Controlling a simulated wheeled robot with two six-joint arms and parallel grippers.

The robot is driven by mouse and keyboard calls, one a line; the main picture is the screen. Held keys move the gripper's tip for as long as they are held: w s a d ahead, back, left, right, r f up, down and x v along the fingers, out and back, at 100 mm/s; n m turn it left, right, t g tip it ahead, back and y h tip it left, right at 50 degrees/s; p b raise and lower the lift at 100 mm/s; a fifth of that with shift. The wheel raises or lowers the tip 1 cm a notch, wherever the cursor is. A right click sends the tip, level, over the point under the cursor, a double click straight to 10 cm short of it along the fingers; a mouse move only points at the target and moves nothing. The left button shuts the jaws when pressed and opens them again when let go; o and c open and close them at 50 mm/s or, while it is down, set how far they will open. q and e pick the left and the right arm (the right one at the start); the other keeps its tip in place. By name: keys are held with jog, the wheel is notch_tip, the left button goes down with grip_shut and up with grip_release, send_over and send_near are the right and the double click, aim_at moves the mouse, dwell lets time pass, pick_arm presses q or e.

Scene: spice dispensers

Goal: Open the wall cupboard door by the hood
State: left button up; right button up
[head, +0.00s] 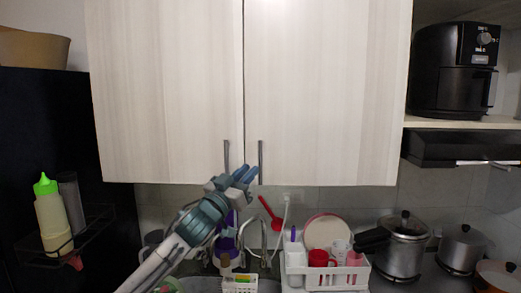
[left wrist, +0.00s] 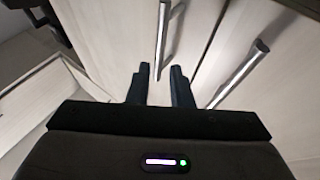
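The wall cupboard has two pale wood doors, both closed. The right door (head: 325,90) is the one nearer the hood, and its bar handle (head: 261,158) hangs at its lower left corner. The left door (head: 165,90) has a matching handle (head: 226,157). My left gripper (head: 244,175) is at the doors' lower edge, close to both handles. In the left wrist view its fingers (left wrist: 160,87) are apart with nothing between them. One bar handle (left wrist: 162,38) lies just beyond the finger gap; a second handle (left wrist: 238,75) is to the right. My right gripper is out of view.
The black hood (head: 460,148) is at the right, under a shelf with a black air fryer (head: 455,70). Below are a white dish rack (head: 325,275), a faucet (head: 252,240) and pots (head: 402,245). A dark fridge-like side (head: 45,130) stands left. The space before the doors looks clear.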

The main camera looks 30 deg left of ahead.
aim_at(260, 176)
pick_arm(q)
jog(key=p+x, duration=0.3)
jog(key=x, duration=0.2)
jog(key=shift+s+r+p, duration=0.15)
jog(key=shift+r+p, duration=0.05)
jog(key=shift+p, duration=0.15)
jog(key=shift+w+r+p, duration=0.1)
jog(key=shift+w+p, duration=0.35)
jog(key=shift+w, duration=0.45)
jog(key=shift+c, duration=0.2)
grip_shut()
